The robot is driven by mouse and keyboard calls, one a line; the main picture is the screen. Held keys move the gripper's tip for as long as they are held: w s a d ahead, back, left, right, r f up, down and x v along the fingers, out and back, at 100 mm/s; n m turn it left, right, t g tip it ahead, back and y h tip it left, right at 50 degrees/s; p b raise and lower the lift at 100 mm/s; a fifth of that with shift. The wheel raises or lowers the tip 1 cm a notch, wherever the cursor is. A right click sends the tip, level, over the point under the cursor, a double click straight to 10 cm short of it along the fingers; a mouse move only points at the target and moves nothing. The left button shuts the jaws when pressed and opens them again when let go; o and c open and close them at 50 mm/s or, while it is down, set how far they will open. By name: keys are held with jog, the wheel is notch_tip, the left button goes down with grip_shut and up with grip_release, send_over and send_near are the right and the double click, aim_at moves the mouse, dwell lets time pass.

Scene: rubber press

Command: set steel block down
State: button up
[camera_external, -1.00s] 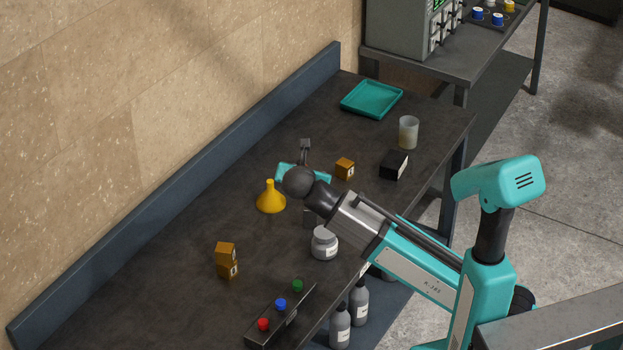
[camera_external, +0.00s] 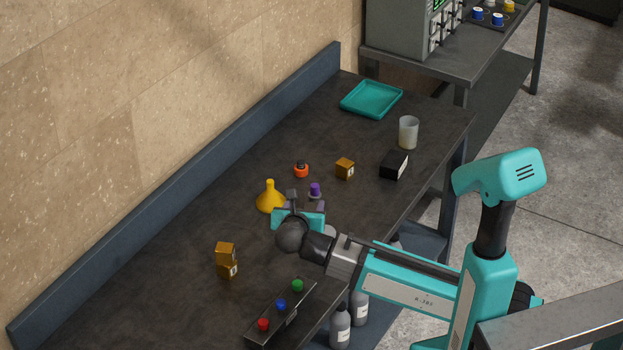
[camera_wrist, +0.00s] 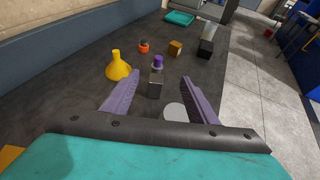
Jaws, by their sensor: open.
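A grey steel block (camera_wrist: 155,86) stands upright on the dark table in the wrist view. My gripper (camera_wrist: 158,77) is open, with one purple-grey finger on each side of the block in the picture and visible gaps to both. I cannot tell how far the fingertips are from it in depth. In the external view my gripper (camera_external: 306,202) is low over the table's middle, and it hides most or all of the block.
A purple-topped piece (camera_wrist: 158,62) is just behind the block. A yellow funnel (camera_external: 270,198) is left of my gripper. An orange piece (camera_external: 301,170), brown box (camera_external: 345,168) and black box (camera_external: 393,165) are farther back. A pale round jar top (camera_wrist: 175,112) is near my right finger.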

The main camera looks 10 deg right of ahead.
send_near(311, 208)
jog(key=v, duration=0.3)
jog(key=shift+r, duration=0.15)
jog(key=shift+p+x, duration=0.45)
jog(key=shift+x, duration=3.85)
jog(key=shift+w+d, duration=0.15)
jog(key=shift+w, duration=0.1)
jog(key=shift+p+x, duration=0.6)
jog(key=shift+x, duration=1.75)
jog(key=shift+s, duration=0.1)
